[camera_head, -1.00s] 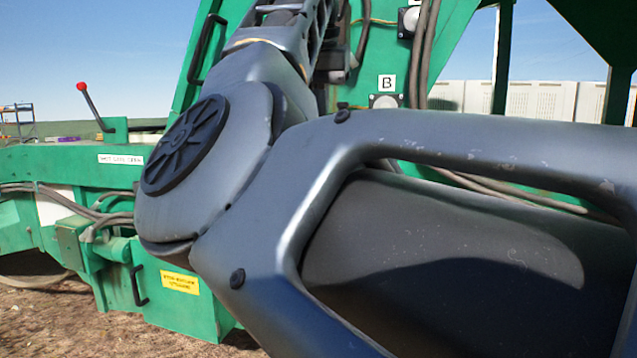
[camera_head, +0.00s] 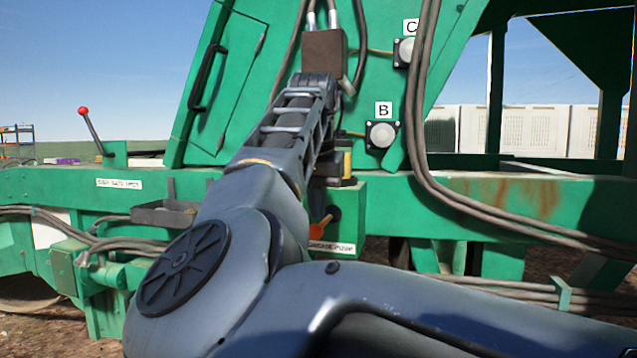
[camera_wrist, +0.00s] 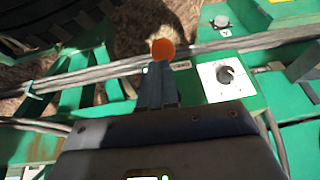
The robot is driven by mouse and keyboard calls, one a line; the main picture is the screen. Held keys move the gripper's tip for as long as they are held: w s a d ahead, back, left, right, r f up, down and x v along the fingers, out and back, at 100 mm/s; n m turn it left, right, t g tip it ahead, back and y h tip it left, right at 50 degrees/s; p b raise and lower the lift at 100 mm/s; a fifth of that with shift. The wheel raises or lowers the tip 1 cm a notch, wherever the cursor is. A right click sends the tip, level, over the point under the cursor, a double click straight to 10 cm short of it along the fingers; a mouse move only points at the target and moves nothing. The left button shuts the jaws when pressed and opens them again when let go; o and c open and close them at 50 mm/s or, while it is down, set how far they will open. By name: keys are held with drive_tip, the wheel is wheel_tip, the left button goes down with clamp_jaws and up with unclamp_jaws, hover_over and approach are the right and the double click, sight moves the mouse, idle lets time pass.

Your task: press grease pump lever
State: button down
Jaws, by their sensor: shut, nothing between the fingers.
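The grease pump lever (camera_head: 320,229) shows as an orange part beside the grease pump label (camera_head: 332,247), low behind my arm in the head view. In the wrist view its round orange knob (camera_wrist: 163,49) appears just beyond the tips of my gripper (camera_wrist: 160,70). My gripper's dark fingers are together and empty, pointing at the knob. I cannot tell whether they touch it. The lever's shaft is largely hidden by the fingers in the wrist view. In the head view my arm hides most of the pump area, and the fingers cannot be made out clearly.
A red-knobbed lever (camera_head: 83,111) stands at far left. Round buttons B (camera_head: 381,135) and C (camera_head: 404,52) are on the green frame. Thick hoses (camera_head: 425,150) run down it. A white plate with a dark hole (camera_wrist: 226,80) lies right of my fingers.

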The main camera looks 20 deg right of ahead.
sight(317, 227)
drive_tip(key=shift+w+f, duration=0.2)
drive_tip(key=shift+f, duration=0.45)
drive_tip(key=shift+s+a+f+t+h+b, duration=0.15)
drive_tip(key=shift+f+t+h+b, duration=0.15)
drive_tip(key=shift+f+b, duration=0.4)
wheel_tip(317, 227, down, 8)
drive_tip(key=t+h+b, duration=0.3)
drive_tip(key=t+b, duration=0.1)
drive_tip(key=b, duration=0.1)
drive_tip(key=shift+r, duration=0.15)
drive_tip(key=shift+d, duration=0.2)
